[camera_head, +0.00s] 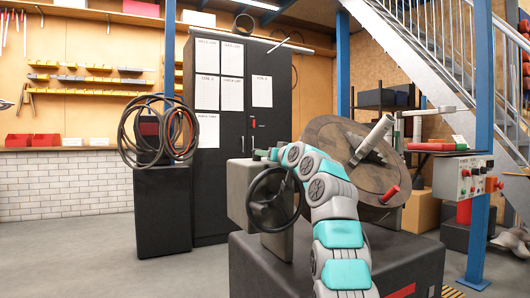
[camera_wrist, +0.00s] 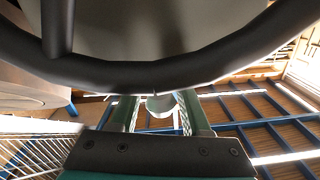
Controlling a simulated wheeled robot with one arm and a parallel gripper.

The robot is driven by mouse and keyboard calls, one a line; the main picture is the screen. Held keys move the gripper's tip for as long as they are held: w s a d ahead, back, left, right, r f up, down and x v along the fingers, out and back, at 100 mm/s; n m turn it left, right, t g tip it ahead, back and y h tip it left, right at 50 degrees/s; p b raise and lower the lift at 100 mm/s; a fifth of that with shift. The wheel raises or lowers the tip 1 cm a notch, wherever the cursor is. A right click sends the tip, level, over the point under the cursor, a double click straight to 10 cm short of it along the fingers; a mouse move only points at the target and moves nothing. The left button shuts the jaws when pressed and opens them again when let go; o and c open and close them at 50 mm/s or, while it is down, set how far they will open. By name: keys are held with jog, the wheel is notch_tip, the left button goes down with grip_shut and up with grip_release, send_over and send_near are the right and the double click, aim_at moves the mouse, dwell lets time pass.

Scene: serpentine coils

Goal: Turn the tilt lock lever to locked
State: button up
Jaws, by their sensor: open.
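A dark welding positioner (camera_head: 262,262) stands in front of me with a tilted round table (camera_head: 335,133). A black handwheel (camera_head: 251,208) is on its left side. A short red-ended handle (camera_head: 390,193) sticks out at the table's lower right; I cannot tell whether it is the tilt lock lever. My teal and grey arm reaches up and left, past the handwheel. My gripper (camera_head: 263,154) is above the housing left of the table, small and partly hidden. In the wrist view my gripper (camera_wrist: 158,112) is open. A pale rounded thing (camera_wrist: 161,106) shows between the fingers; its distance is unclear.
The handwheel rim (camera_wrist: 150,75) crosses the wrist view close to the fingers. A control box (camera_head: 464,177) is at a blue post on the right. A black cabinet (camera_head: 230,150) and a stand with coiled cables (camera_head: 162,200) are behind. The floor at left is clear.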

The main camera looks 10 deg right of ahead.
jog(key=shift+w+a+p, duration=0.2)
jog(key=shift+w+p, duration=0.15)
jog(key=shift+w, duration=0.3)
grip_shut()
jog(key=shift+r, duration=0.1)
dwell(1.0)
